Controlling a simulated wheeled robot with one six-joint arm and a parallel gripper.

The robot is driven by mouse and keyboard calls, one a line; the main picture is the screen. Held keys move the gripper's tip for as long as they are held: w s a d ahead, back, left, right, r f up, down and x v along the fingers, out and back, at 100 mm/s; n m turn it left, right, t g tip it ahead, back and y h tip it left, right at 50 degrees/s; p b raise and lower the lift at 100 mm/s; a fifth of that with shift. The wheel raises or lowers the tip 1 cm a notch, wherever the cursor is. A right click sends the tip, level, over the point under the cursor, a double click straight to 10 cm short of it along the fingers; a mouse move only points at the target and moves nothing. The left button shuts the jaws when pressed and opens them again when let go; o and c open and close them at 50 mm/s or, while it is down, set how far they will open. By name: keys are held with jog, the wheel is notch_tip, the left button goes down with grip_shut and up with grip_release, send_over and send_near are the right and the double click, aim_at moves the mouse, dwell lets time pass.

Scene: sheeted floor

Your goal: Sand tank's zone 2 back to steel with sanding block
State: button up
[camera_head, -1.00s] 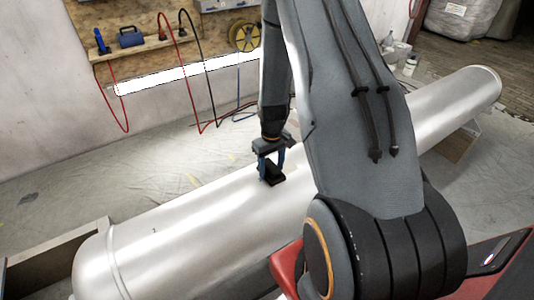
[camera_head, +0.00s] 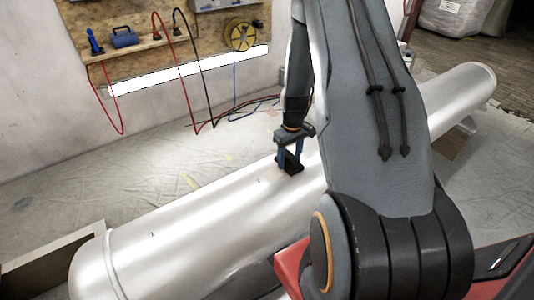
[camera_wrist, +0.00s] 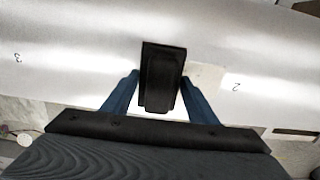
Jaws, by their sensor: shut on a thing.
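The tank (camera_head: 190,232) is a long silvery cylinder lying across the floor. My gripper (camera_head: 288,156) is over its upper side, shut on the black sanding block (camera_head: 291,166). In the wrist view the block (camera_wrist: 162,78) sits between the blue fingers of my gripper (camera_wrist: 160,92), against or just above the tank (camera_wrist: 75,65); I cannot tell which. A small "2" mark (camera_wrist: 236,86) is to the right of the block and a "3" mark (camera_wrist: 18,58) is farther left. A faint pale patch (camera_wrist: 205,75) lies between the block and the "2".
A board on the wall holds a blue tool (camera_head: 124,37), hoses and a yellow reel (camera_head: 243,35). Supports stand under the tank ends. Sheeted floor (camera_head: 160,185) is clear between tank and wall. Bagged material (camera_head: 450,15) stands at the back right.

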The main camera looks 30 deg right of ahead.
aim_at(270, 175)
jog(key=shift+d, duration=0.45)
jog(key=shift+d+f, duration=0.1)
jog(key=shift+d, duration=0.25)
jog(key=shift+a, duration=0.2)
jog(key=a+p, duration=0.1)
jog(key=a, duration=0.2)
jog(key=shift+s+a, duration=0.1)
jog(key=shift+a, duration=0.1)
jog(key=shift+s+a, duration=0.1)
jog(key=shift+a, duration=1)
jog(key=shift+s+a, duration=0.1)
jog(key=shift+a, duration=0.3)
jog(key=shift+a+p, duration=0.4)
jog(key=shift+a, duration=0.3)
jog(key=shift+s+a, duration=0.2)
jog(key=shift+a, duration=1.65)
jog(key=r+p, duration=0.1)
jog(key=a+r, duration=0.1)
jog(key=r, duration=0.1)
jog(key=shift+p, duration=0.35)
jog(key=shift+s+r, duration=0.15)
jog(key=shift+r, duration=0.05)
jog(key=shift+r+p, duration=1.85)
jog(key=shift+r, duration=0.65)
